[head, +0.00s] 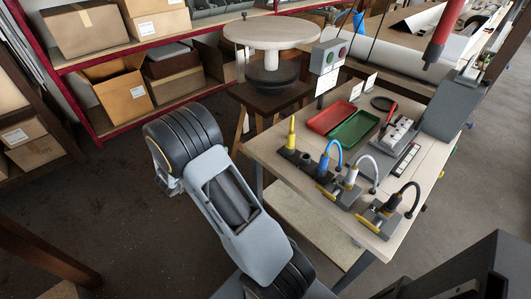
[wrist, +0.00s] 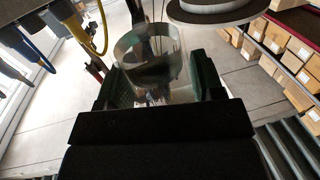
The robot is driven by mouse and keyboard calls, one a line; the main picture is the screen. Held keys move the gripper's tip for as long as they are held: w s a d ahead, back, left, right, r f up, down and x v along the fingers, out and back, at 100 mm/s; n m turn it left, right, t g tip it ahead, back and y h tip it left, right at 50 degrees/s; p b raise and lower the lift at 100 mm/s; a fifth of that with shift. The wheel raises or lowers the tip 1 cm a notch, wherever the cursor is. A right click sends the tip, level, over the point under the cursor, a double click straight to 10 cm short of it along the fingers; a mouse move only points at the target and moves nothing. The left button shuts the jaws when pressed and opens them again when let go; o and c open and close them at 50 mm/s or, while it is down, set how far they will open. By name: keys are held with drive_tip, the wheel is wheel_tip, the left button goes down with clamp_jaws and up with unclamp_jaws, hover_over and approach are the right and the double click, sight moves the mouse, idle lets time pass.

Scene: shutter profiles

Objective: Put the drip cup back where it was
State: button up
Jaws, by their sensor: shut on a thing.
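The drip cup (wrist: 148,48) is a clear, see-through cup in the middle of the wrist view. My gripper (wrist: 160,82) is shut on it, with one dark finger on each side of the cup. The cup is held up with the floor in view beyond it. Its lower part is partly hidden by the gripper body. In the head view my arm fills the lower middle, left of the workbench (head: 262,150), and neither the gripper nor the cup shows there.
The workbench holds a red tray (head: 331,117), a green tray (head: 354,130) and several hose-fitted tools along its front. A round-topped stand (head: 270,32) is behind it. Shelves with cardboard boxes (head: 124,98) stand at the back left.

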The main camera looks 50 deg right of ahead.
drive_tip(key=m+g, duration=0.1)
drive_tip(key=s+f+m+g+b, duration=0.1)
drive_tip(key=g, duration=0.1)
drive_tip(key=s+m+g, duration=0.1)
drive_tip(key=g, duration=0.1)
drive_tip(key=shift+s+f, duration=0.15)
drive_tip(key=shift+s, duration=0.1)
drive_tip(key=shift+m+g+y, duration=0.3)
drive_tip(key=shift+m+g, duration=0.1)
drive_tip(key=shift+g, duration=0.2)
drive_tip(key=x, duration=1.8)
drive_tip(key=shift+s, duration=0.2)
drive_tip(key=shift+a+f, duration=0.1)
drive_tip(key=shift+f, duration=0.2)
drive_tip(key=shift+f+b, duration=0.15)
drive_tip(key=shift+b, duration=0.15)
drive_tip(key=o, duration=1)
